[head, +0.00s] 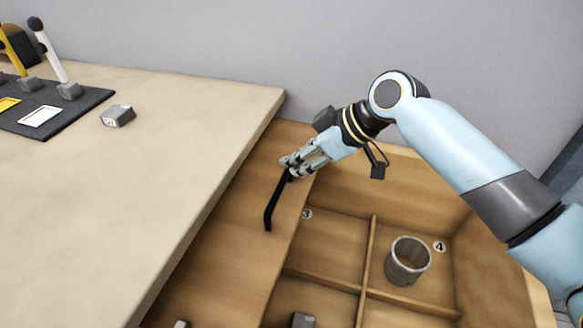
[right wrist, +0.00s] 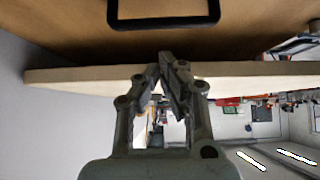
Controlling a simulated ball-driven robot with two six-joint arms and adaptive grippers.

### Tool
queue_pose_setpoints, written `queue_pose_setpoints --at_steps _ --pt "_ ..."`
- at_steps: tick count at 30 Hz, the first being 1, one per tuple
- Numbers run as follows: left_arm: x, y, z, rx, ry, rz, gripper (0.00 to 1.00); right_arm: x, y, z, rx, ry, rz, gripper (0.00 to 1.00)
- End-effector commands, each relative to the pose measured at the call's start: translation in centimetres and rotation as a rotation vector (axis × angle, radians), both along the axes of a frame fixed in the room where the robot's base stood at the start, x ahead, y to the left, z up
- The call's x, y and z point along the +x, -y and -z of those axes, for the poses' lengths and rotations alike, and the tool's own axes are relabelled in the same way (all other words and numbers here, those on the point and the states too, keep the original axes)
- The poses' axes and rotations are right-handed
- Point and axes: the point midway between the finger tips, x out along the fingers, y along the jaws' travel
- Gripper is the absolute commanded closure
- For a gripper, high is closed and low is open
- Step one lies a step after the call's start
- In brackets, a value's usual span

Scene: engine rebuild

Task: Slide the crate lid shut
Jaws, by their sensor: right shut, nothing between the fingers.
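The wooden crate (head: 480,240) stands right of the table with its compartments showing. Its lid (head: 235,225) is a flat wooden panel over the crate's left part; the compartments right of it are uncovered. A black bar handle (head: 275,205) is on the lid, and it shows at the top of the right wrist view (right wrist: 163,22). My right gripper (head: 288,163) is shut and empty at the handle's far end. In the right wrist view its fingertips (right wrist: 172,58) are apart from the handle. My left gripper is not in view.
A metal cylinder (head: 408,262) stands in compartment 4. A grey block (head: 303,321) is partly cut off at the bottom edge. The beige table (head: 150,190) borders the lid's left side and carries a small grey block (head: 117,116) and a black lever panel (head: 60,112).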

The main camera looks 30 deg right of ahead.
Motion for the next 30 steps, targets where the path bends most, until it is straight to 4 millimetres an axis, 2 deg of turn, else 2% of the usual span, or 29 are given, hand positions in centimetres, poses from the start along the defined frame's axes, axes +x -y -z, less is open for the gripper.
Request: queue_pose_setpoints --at_steps 6,12,18,30 --pt "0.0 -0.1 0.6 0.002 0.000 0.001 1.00 2.1 -2.1 3.1 0.004 -0.001 0.001 1.00" --pt "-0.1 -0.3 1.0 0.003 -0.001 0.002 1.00 3.4 -3.4 5.1 0.002 0.000 0.000 1.00" --pt "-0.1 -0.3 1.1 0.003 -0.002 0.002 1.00 3.8 -3.8 5.7 0.001 -0.001 -0.001 1.00" --pt "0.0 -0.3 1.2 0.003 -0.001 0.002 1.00 3.9 -3.6 5.8 -0.001 -0.001 0.000 1.00"
